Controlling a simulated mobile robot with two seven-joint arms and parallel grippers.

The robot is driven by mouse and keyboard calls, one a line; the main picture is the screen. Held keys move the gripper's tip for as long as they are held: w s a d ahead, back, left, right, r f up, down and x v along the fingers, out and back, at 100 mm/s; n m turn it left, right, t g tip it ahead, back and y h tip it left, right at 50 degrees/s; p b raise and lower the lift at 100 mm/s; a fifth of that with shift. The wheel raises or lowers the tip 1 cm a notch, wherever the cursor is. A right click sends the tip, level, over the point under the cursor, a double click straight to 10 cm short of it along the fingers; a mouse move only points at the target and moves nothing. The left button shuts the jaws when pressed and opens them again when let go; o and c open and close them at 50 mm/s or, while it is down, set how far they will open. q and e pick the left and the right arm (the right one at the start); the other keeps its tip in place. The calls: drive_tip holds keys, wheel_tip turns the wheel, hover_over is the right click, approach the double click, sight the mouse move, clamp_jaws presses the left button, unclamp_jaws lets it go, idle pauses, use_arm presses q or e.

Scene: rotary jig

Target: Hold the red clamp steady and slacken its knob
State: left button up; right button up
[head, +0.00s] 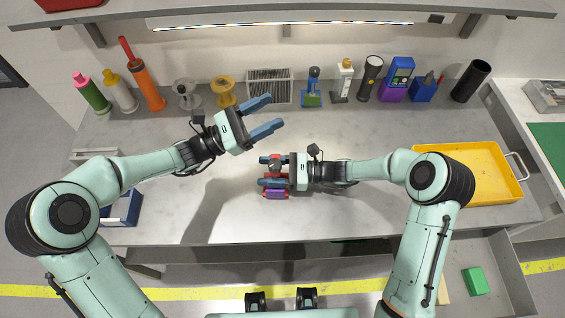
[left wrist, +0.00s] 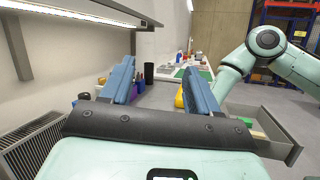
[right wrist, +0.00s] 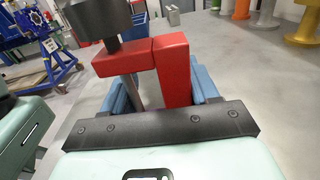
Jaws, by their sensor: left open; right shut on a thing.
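The red clamp (head: 275,173) is near the middle of the bench, partly hidden by my right gripper. In the right wrist view, its red body (right wrist: 172,72) stands between the two blue fingers, and its dark round knob (right wrist: 93,15) shows at the top left on a grey screw. My right gripper (head: 271,172) comes from the right and is shut on the clamp body. My left gripper (head: 267,114) is open and empty, behind and above the clamp in the head view, clear of it. The left wrist view shows nothing between its fingers.
A yellow tray (head: 505,192) is at the right. Bottles and tools, among them an orange bottle (head: 148,90) and a black cup (head: 471,81), line the back. A blue bin (head: 122,208) is at the left. A purple piece (head: 276,194) lies by the clamp. The bench's front strip is clear.

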sight(275, 165)
use_arm(q)
drive_tip(key=s+a+f+m+g+y, duration=0.35)
drive_tip(key=a+f+g, duration=0.45)
drive_tip(key=f+g, duration=0.3)
drive_tip(key=s+d+f+t, duration=0.1)
drive_tip(key=s+d, duration=0.1)
drive_tip(key=d, duration=0.9)
drive_tip(key=shift+s+d, duration=0.25)
drive_tip(key=shift+d, duration=0.05)
drive_tip(key=shift+h, duration=0.25)
drive_tip(key=c, duration=1)
